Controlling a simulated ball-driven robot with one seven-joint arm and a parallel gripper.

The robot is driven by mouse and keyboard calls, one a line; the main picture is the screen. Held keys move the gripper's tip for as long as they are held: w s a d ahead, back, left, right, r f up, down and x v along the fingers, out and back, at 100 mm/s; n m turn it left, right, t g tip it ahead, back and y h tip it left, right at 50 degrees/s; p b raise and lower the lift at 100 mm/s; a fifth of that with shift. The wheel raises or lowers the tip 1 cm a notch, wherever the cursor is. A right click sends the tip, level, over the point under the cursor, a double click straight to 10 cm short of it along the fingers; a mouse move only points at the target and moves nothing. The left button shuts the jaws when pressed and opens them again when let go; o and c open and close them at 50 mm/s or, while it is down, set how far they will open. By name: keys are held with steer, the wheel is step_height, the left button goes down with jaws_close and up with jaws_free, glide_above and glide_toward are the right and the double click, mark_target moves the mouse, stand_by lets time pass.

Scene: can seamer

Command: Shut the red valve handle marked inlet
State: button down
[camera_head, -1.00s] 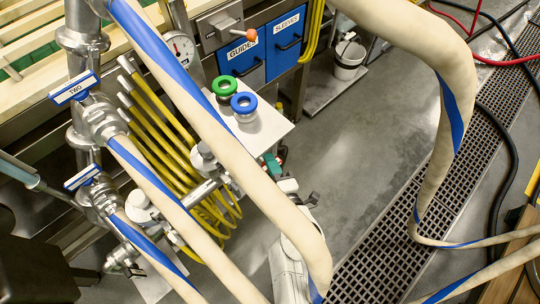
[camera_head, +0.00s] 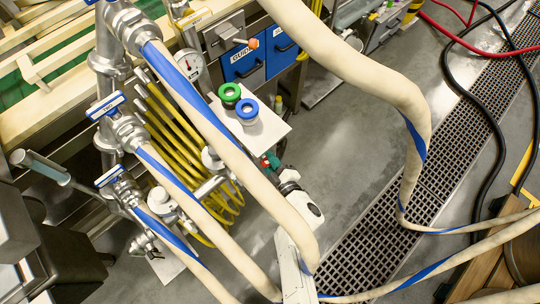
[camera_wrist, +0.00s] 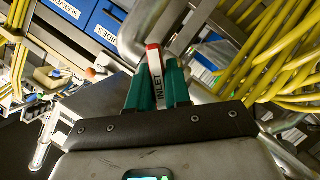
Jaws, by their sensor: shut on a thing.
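The red valve handle (camera_wrist: 153,47) marked INLET shows in the wrist view, with its white label facing the camera. My gripper (camera_wrist: 157,88) has teal fingers on either side of this handle and is shut on it. The label and red tip stick out between the fingers. In the head view my gripper (camera_head: 271,161) is small, at the pipework below the white shelf, partly beside a thick hose. The valve body and how far the handle is turned cannot be made out.
Thick cream hoses with blue stripes (camera_head: 205,110) cross in front of my arm. Yellow hoses (camera_head: 185,150) hang to its left. A white shelf (camera_head: 265,130) carries a green ring (camera_head: 230,92) and a blue ring (camera_head: 245,104). Open floor (camera_head: 345,130) lies right, beside a drain grate (camera_head: 440,180).

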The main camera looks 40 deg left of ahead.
steer(key=shift+f, duration=0.1)
steer(key=c, duration=1.1)
jaws_free()
steer(key=shift+c, duration=0.2)
steer(key=p+v, duration=0.5)
steer(key=v, duration=0.6)
steer(key=shift+w, duration=0.15)
